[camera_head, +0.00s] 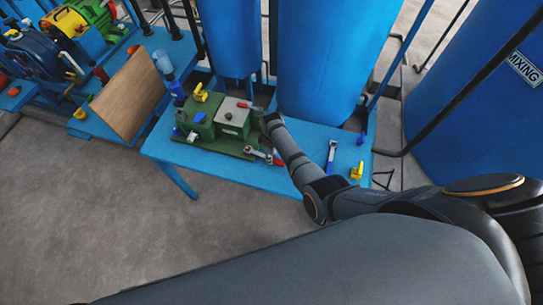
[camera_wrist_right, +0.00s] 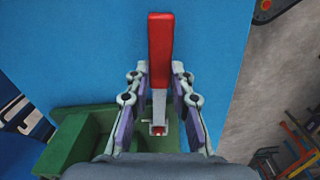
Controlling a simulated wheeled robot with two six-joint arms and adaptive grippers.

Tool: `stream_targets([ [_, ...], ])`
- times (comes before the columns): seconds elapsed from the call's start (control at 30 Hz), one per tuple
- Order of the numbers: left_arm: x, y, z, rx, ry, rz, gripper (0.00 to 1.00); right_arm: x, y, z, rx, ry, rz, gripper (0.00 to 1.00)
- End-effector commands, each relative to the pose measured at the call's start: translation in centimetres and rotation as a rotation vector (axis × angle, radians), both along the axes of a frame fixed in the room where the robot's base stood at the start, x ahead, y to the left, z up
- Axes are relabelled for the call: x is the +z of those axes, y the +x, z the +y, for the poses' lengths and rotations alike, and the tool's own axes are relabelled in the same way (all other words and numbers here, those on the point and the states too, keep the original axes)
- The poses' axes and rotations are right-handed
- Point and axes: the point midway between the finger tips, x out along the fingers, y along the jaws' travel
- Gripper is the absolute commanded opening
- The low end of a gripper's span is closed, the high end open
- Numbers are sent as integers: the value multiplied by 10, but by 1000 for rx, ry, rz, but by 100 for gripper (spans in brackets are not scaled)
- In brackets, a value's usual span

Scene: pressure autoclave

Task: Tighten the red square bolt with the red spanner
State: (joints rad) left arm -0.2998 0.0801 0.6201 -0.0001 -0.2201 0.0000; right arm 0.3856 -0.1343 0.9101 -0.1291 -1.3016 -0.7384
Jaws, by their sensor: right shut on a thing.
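The red spanner (camera_wrist_right: 160,50) is between the fingers of my right gripper (camera_wrist_right: 160,95) in the right wrist view, its red handle pointing up the picture and its metal end toward the wrist. A small red piece (camera_wrist_right: 158,131) shows at the metal end; it may be the red square bolt, but I cannot tell whether the spanner is seated around it. In the head view my right gripper (camera_head: 263,154) is at the right front edge of the green machine (camera_head: 215,120), with a bit of red beside it. My left gripper is out of view.
The blue table (camera_head: 310,140) bears the machine. A blue-handled spanner (camera_head: 331,152) and a yellow piece (camera_head: 357,171) lie on the right of the table. Tall blue tanks (camera_head: 325,60) stand behind. A board (camera_head: 128,94) and other machinery are at the left.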

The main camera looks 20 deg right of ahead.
Motion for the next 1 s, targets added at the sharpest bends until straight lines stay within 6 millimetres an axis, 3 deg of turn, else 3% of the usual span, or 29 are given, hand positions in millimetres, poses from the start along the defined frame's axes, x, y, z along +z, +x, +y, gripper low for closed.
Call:
stream_targets([
  [0.17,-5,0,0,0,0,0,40,-5,0,0,0,-1,-1,0],
  [0.2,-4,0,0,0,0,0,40,-4,0,0,0,0,-1,26],
  [0.37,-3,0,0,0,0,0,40,-4,0,0,0,0,-1,48],
  [0.77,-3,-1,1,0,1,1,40,3,1,0,0,1,-2,48],
  [0.87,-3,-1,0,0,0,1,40,19,0,1,-1,2,-4,48],
  [1.0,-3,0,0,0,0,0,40,55,1,0,0,2,-6,48],
])
